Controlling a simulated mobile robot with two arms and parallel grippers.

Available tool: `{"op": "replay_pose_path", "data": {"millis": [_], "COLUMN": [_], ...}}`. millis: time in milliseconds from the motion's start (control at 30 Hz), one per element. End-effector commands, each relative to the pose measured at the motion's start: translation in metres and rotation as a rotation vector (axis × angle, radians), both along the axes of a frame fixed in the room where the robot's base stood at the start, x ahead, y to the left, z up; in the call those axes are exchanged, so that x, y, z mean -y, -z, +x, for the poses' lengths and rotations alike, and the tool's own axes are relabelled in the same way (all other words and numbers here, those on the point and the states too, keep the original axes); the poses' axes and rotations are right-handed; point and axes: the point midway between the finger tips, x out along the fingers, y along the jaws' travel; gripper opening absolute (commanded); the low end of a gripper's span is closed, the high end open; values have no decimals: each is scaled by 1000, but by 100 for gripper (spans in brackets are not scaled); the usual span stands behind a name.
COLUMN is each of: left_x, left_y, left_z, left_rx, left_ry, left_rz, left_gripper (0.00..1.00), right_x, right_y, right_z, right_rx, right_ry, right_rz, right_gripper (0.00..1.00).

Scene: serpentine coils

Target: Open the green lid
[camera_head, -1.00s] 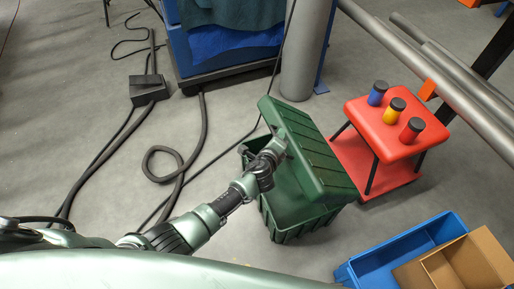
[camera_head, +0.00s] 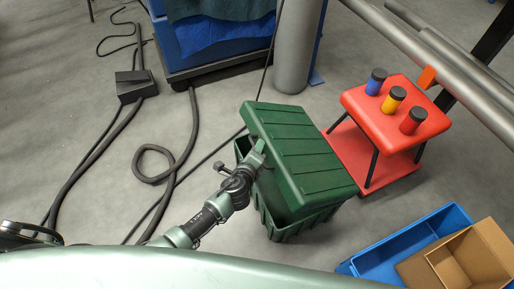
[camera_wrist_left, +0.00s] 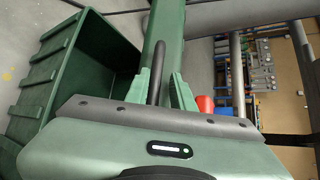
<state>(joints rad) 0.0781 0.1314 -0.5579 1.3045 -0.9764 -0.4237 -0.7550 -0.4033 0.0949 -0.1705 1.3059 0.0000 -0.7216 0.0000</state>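The green lid (camera_head: 305,150) lies tilted over the green bin (camera_head: 290,230), its left edge raised, with a dark gap beneath. My left gripper (camera_head: 257,158) is at the middle of that raised edge. In the left wrist view its fingers (camera_wrist_left: 160,90) stand apart on either side of a dark bar at the lid (camera_wrist_left: 172,30); green shows between the bar and the right finger, so the gripper looks open around it. The open side of the bin (camera_wrist_left: 50,85) shows at the left there. My right gripper is not in view.
A red stool (camera_head: 395,115) with three capped cylinders stands right of the bin. A blue crate (camera_head: 445,222) and a cardboard box (camera_head: 490,235) are at lower right. A grey pillar (camera_head: 298,45) stands behind. Dark hoses (camera_head: 190,140) lie on the floor at left.

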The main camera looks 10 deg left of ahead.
Motion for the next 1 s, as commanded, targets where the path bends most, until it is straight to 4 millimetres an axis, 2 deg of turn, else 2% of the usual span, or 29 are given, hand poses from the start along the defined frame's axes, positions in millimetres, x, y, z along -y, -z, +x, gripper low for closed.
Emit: {"op": "replay_pose_path", "data": {"millis": [1000], "left_x": [-3], "left_y": [-34], "left_z": [-62], "left_rx": [0], "left_ry": [1], "left_rz": [0], "left_gripper": [22], "right_x": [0], "right_y": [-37], "right_z": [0], "right_rx": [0], "right_ry": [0], "right_rz": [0], "right_gripper": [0]}}
